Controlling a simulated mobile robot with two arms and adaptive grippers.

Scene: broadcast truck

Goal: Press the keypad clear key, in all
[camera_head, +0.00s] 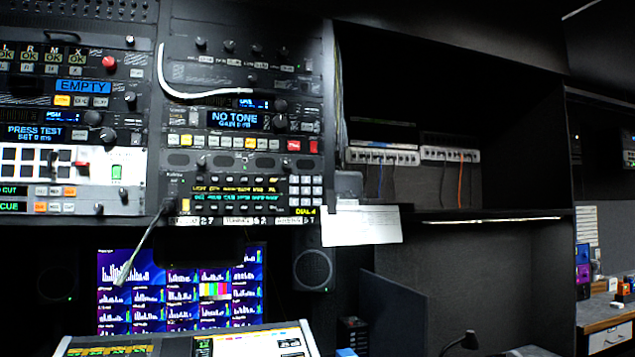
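A small keypad (306,190) of pale keys sits at the lower right of the intercom panel (230,188) in the rack. Its keys are too small to read, so I cannot tell which is the clear key. Neither of my grippers is in view, and nothing covers the keypad.
A gooseneck microphone (148,238) sticks out from the panel's left side. A white cable (180,92) loops across the rack above. Below are a monitor (180,290), a speaker (313,269) and a lit console (190,343). A white paper (362,226) hangs right of the keypad.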

